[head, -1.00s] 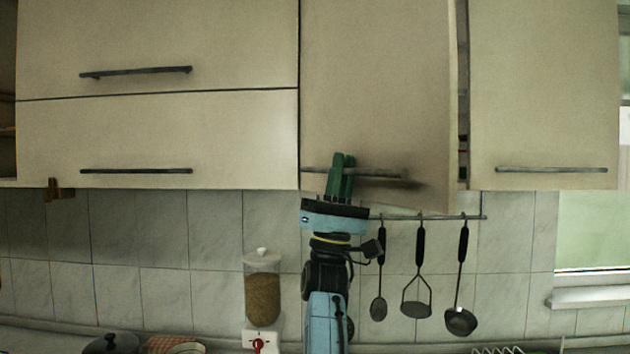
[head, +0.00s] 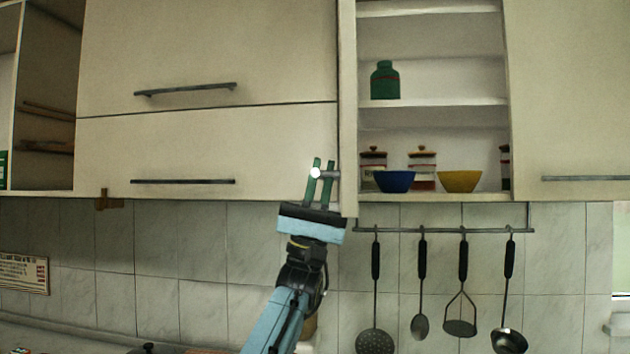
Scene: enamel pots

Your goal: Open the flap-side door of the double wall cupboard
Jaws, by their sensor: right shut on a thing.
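The flap-side door (head: 348,110) of the double wall cupboard stands swung out, seen nearly edge-on beside the flap fronts. The open compartment (head: 432,78) shows to its right. My right gripper (head: 322,172) is shut on the door's bar handle (head: 333,175), near the door's lower end; the handle's pale end shows between the green fingers. The cupboard's other door (head: 568,90) is closed, with a dark handle (head: 588,178). My left gripper is out of view.
The compartment's shelves hold a green canister (head: 385,82), a blue bowl (head: 394,181), a yellow bowl (head: 459,181) and lidded jars. Several utensils hang from a rail (head: 440,230) below. Two closed flap fronts (head: 210,50) are at the left.

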